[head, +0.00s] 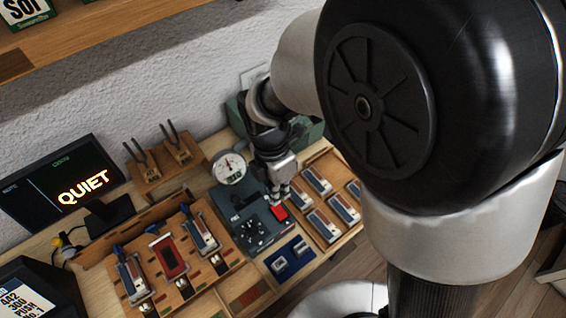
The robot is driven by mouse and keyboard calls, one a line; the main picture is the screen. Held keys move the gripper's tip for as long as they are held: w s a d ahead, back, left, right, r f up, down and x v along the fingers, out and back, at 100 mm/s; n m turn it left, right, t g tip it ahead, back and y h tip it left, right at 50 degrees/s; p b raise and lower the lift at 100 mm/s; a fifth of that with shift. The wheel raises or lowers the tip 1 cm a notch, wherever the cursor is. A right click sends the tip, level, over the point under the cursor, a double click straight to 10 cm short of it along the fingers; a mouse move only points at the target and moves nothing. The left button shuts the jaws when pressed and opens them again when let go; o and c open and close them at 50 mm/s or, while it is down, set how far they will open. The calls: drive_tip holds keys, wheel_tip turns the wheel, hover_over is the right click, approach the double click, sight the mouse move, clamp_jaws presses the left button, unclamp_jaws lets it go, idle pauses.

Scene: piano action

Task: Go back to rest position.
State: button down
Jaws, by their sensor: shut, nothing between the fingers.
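My gripper (281,199) is in the head view, pointing down over the workbench. Its fingers look closed and empty. The fingertips are just above or at a red part (279,213) on top of a dark grey box (258,228) with a dial; I cannot tell whether they touch it. My arm reaches in from the upper right and hides part of the bench behind it.
Left of the box, a wooden frame (200,285) holds several key-like modules. A wooden tray (357,229) of similar modules lies to the right. A gauge (229,167) stands behind. A blue holder (289,259) sits in front. A "QUIET" screen (62,185) stands left.

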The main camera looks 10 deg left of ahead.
drive_tip(key=w+d+r+m+t+y+b, duration=0.1)
drive_tip(key=d+r+m+b, duration=0.1)
drive_tip(key=d+r+m, duration=0.45)
drive_tip(key=s+d+r+m+t+b, duration=0.1)
drive_tip(key=s+d+r+m+t, duration=0.1)
drive_tip(key=d+m, duration=0.6)
drive_tip(key=s+d+r+m+t+b, duration=0.2)
drive_tip(key=s+d+r+m, duration=0.2)
drive_tip(key=m, duration=0.9)
drive_tip(key=s+d, duration=0.3)
drive_tip(key=shift+d+r+t, duration=0.2)
drive_tip(key=shift+d+t, duration=0.1)
drive_tip(key=shift+d, duration=0.1)
drive_tip(key=shift+s+a, duration=0.1)
drive_tip(key=shift+a, duration=0.05)
